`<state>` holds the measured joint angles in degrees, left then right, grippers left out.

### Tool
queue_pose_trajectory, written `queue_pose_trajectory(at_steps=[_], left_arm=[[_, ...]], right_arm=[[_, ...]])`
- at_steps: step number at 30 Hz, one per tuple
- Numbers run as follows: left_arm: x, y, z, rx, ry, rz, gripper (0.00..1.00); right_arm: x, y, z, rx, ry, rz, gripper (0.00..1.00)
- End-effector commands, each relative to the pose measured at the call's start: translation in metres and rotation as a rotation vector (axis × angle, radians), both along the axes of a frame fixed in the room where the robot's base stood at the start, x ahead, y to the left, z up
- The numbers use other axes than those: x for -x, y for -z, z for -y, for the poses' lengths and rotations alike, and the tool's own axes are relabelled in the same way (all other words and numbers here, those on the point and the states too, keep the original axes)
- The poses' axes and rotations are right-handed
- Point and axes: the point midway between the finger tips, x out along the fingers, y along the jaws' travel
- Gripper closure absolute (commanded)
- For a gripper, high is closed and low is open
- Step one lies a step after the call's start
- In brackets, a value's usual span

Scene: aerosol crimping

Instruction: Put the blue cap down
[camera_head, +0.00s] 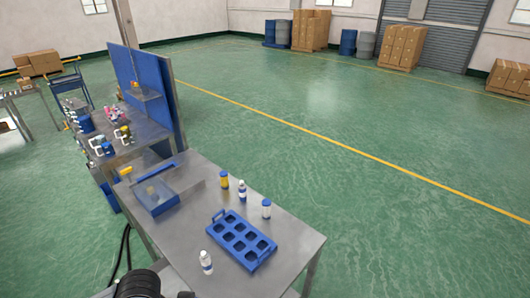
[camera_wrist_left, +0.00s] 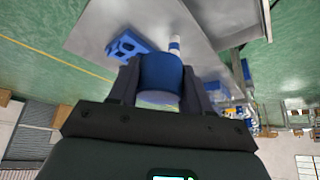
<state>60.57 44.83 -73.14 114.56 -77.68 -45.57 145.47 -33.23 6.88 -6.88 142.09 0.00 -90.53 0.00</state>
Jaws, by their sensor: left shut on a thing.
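The blue cap (camera_wrist_left: 161,74) is in the left wrist view, between the two fingers of my left gripper (camera_wrist_left: 160,85). The gripper is shut on it and the cap is clear of the table. In the head view I cannot make out the cap or the fingers; only a dark part of my arm shows at the bottom edge. My right gripper is in neither view.
The metal table (camera_head: 290,228) holds a blue tray (camera_head: 240,240) with several openings. A yellow container (camera_head: 224,180), a bottle (camera_head: 242,190), a white container (camera_head: 266,208) and a bottle (camera_head: 206,262) stand around it. A blue bin (camera_head: 157,208) is at the far left.

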Motion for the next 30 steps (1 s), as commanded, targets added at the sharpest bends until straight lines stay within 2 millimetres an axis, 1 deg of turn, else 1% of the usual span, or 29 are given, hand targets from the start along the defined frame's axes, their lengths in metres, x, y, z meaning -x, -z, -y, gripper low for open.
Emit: queue_pose_trajectory(at_steps=[1, 6, 11, 30], left_arm=[[0.007, -0.007, -0.008, -0.001, -0.013, -0.005, 0.86], [0.017, -0.007, -0.022, 0.001, -0.038, -0.003, 0.86], [0.021, -0.006, -0.025, 0.004, -0.045, -0.003, 0.86], [0.02, -0.006, -0.027, 0.001, -0.03, -0.001, 0.86]], right_arm=[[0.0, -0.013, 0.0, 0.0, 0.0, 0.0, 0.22], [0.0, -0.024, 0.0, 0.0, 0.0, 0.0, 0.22], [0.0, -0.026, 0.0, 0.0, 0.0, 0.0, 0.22], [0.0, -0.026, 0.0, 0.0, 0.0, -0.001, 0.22]])
